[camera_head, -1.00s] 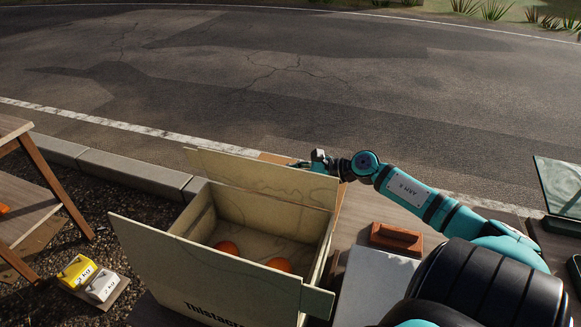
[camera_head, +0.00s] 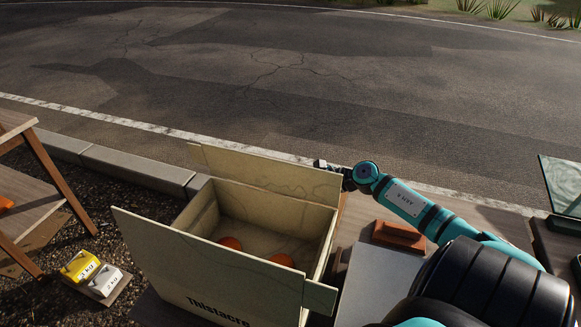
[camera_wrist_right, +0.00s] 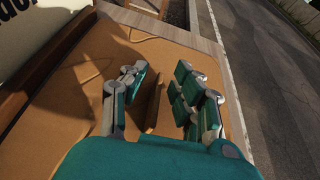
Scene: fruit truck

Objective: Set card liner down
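The card liner (camera_wrist_right: 75,105) is a flat tan sheet that fills much of the right wrist view. It appears to lie on a wooden plank surface (camera_wrist_right: 237,110). A raised strip stands up from it between the fingers of my right gripper (camera_wrist_right: 160,82). The fingers are spread, with gaps on both sides of the strip. In the head view the right gripper (camera_head: 322,164) is mostly hidden behind the raised flap of the box, and I cannot make out the liner there. My left gripper is not in view.
An open box (camera_head: 190,245) with raised flaps holds orange fruits (camera_head: 231,243). A brown block (camera_head: 398,236) and a pale board (camera_head: 375,285) lie to its right. Yellow (camera_head: 79,267) and white (camera_head: 105,281) weights sit at left, near a wooden stand (camera_head: 60,180).

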